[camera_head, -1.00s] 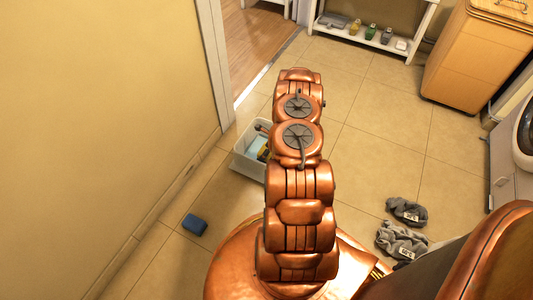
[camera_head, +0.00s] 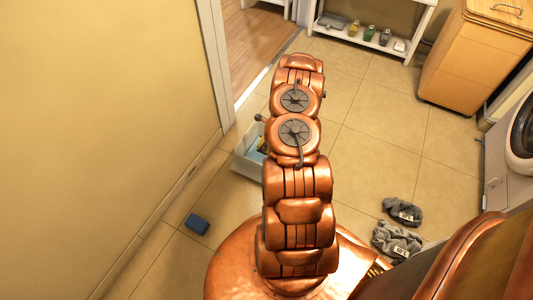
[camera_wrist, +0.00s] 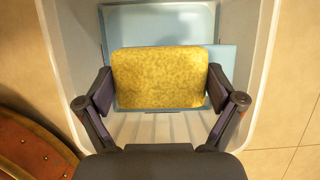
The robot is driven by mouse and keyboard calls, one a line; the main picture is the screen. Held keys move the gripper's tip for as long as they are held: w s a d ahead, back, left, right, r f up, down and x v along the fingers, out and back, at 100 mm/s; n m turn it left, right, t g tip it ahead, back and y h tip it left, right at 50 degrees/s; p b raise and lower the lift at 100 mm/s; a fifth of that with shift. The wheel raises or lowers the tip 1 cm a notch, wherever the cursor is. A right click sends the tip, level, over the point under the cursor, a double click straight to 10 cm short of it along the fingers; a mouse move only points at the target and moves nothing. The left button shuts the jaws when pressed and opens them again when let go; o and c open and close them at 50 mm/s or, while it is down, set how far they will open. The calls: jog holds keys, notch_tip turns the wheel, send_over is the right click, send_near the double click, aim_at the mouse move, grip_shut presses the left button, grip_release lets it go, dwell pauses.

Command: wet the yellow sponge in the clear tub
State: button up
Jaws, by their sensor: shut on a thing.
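The yellow sponge (camera_wrist: 160,78) fills the middle of the wrist view. My gripper (camera_wrist: 160,92) is shut on it, with one finger at each side edge. The sponge is over or inside a pale, light-walled tub (camera_wrist: 262,70); I cannot tell its height above the bottom or whether it touches water. Light blue flat surfaces show behind and beside the sponge within the tub. In the head view the tub (camera_head: 247,169) stands on the floor left of my arm, which hides much of it. My gripper is hidden there.
A blue block (camera_head: 197,224) lies on the floor near the left wall. Two grey cloths (camera_head: 397,242) lie at the right, near the washer (camera_head: 520,135). A white shelf (camera_head: 372,38) with small bottles and a wooden cabinet (camera_head: 468,60) stand behind. The floor between is clear.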

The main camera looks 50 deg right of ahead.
jog(key=shift+r+p, duration=2.75)
jog(key=shift+r, duration=1.25)
